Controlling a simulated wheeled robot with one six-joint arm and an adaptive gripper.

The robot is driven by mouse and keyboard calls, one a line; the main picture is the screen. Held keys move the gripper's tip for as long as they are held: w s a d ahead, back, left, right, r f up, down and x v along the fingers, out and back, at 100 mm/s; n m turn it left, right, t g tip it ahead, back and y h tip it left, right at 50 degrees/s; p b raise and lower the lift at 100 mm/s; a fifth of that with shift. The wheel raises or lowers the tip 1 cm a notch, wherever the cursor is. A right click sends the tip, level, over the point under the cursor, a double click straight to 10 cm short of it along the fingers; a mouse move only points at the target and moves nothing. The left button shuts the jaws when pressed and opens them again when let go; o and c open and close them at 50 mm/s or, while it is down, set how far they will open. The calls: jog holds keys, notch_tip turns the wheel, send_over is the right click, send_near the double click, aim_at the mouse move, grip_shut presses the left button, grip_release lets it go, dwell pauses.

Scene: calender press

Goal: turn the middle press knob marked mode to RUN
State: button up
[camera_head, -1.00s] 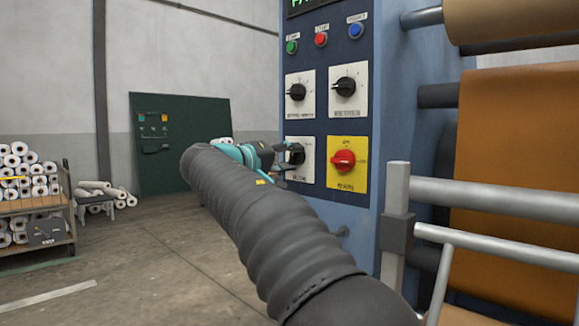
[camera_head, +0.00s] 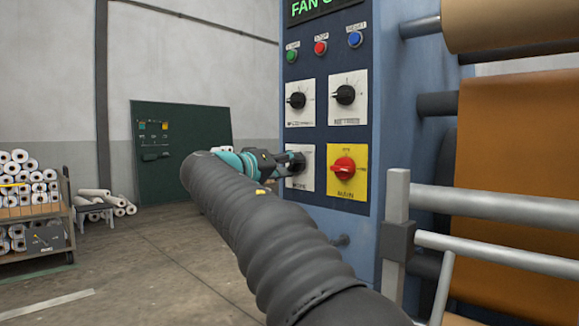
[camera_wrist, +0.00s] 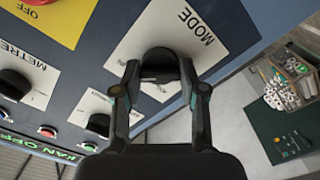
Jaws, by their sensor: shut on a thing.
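The black mode knob (camera_wrist: 160,62) sits on a white plate marked MODE (camera_wrist: 196,25) in the wrist view. In the head view this knob (camera_head: 299,164) is at the lower left of the panel's plates, partly covered by my gripper (camera_head: 292,162). My gripper (camera_wrist: 159,76) is shut on the mode knob, with one finger on each side of it. The knob's pointer and the RUN mark are hidden or too small to read.
A red knob (camera_head: 344,167) on a yellow plate is just right of the mode knob. Two black knobs (camera_head: 297,101) (camera_head: 345,95) are above. Several coloured buttons sit higher. Metal rails (camera_head: 490,204) and a brown web (camera_head: 515,180) stand at the right.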

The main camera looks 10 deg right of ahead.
jog(key=shift+f, duration=0.1)
jog(key=o, duration=1.1)
jog(key=shift+o, duration=0.2)
jog(key=v, duration=1.2)
